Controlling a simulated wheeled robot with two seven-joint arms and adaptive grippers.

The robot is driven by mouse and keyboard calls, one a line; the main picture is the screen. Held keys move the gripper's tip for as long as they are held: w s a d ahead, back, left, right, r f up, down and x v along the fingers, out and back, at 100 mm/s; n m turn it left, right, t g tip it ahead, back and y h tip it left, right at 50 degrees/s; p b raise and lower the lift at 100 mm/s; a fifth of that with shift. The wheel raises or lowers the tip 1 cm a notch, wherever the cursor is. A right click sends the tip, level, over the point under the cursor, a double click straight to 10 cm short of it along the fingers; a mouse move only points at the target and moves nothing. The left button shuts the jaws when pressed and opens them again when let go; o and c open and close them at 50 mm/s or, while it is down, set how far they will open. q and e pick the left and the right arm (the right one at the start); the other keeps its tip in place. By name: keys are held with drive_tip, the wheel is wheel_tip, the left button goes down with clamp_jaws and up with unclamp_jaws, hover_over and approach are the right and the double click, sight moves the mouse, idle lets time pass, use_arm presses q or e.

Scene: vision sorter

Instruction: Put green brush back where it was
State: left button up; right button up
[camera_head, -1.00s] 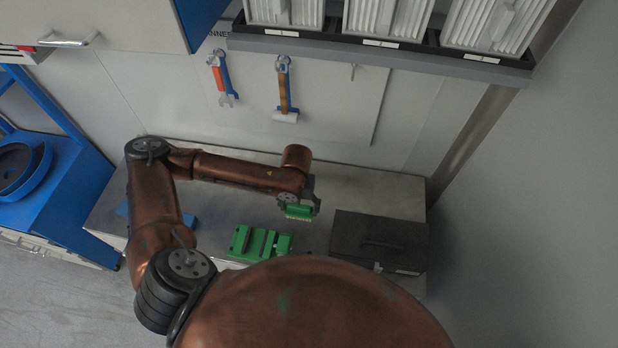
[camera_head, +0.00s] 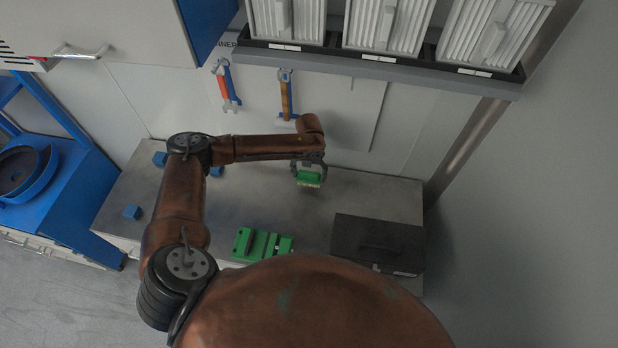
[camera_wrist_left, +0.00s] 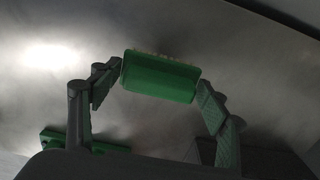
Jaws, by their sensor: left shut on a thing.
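The green brush (camera_head: 308,178) has a green back and pale bristles. My left gripper (camera_head: 309,170) is shut on it, over the back part of the metal workbench (camera_head: 262,199). In the left wrist view the brush (camera_wrist_left: 160,78) sits between the two fingertips of my left gripper (camera_wrist_left: 160,84), with its bristles on the far side. A green holder (camera_head: 262,244) with raised blocks lies at the front of the bench. Part of it shows at the lower left of the left wrist view (camera_wrist_left: 56,137). My right gripper is not in view.
A dark box with a handle (camera_head: 377,243) stands at the right end of the bench. Small blue blocks (camera_head: 132,212) lie at the left. Tools, including a hammer (camera_head: 287,97), hang on the back wall below a shelf (camera_head: 380,57) of white bins.

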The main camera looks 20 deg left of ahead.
sight(309, 179)
use_arm(q)
drive_tip(key=shift+w+f+p, duration=0.2)
drive_tip(key=shift+f+p, duration=0.5)
drive_tip(key=shift+f, duration=1.2)
drive_tip(key=o, duration=1)
wheel_tip(309, 179, up, 12)
drive_tip(key=b, duration=0.2)
drive_tip(key=shift+b, duration=0.3)
